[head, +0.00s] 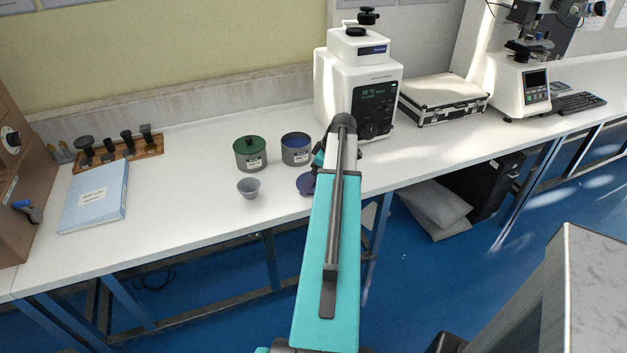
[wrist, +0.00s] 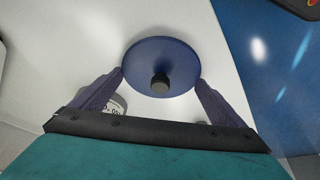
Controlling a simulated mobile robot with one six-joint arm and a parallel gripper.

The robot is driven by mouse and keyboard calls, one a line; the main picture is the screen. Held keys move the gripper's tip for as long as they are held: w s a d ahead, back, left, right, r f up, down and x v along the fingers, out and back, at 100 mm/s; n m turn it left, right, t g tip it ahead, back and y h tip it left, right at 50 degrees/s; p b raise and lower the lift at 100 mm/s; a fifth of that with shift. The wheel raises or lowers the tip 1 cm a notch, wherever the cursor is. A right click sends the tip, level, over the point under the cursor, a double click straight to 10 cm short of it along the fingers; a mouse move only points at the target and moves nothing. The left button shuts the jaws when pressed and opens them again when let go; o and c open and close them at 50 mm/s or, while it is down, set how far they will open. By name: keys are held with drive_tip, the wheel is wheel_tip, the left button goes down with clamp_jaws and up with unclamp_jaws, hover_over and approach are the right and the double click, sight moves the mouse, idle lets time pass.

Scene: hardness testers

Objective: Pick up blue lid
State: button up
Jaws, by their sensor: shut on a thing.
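The blue lid (wrist: 160,55) is a round disc with a dark knob (wrist: 160,83) that faces the wrist camera. My gripper (wrist: 161,77) is shut on it, with one finger at each side of its rim. In the head view the lid (head: 305,184) shows at the bench's front edge, partly hidden by my arm. Any gap between lid and bench is hard to tell. The blue-rimmed grey pot (head: 297,156) stands open just behind and left of it.
A green-lidded pot (head: 250,159) and a small grey cup (head: 248,188) stand to the left. A white tester (head: 340,85) stands behind my arm, with a silver case (head: 443,99) to its right. A binder (head: 95,197) and a wooden rack (head: 125,158) are far left.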

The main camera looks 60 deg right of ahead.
drive_tip(key=shift+r, duration=0.1)
drive_tip(key=shift+r+b, duration=0.4)
drive_tip(key=shift+r, duration=0.6)
drive_tip(key=shift+s+r, duration=0.4)
drive_tip(key=shift+r, duration=0.2)
drive_tip(key=s+d+r+b, duration=0.1)
drive_tip(key=s+d+b, duration=0.1)
drive_tip(key=s, duration=1.3)
drive_tip(key=shift+r+b, duration=0.3)
drive_tip(key=shift+b, duration=0.25)
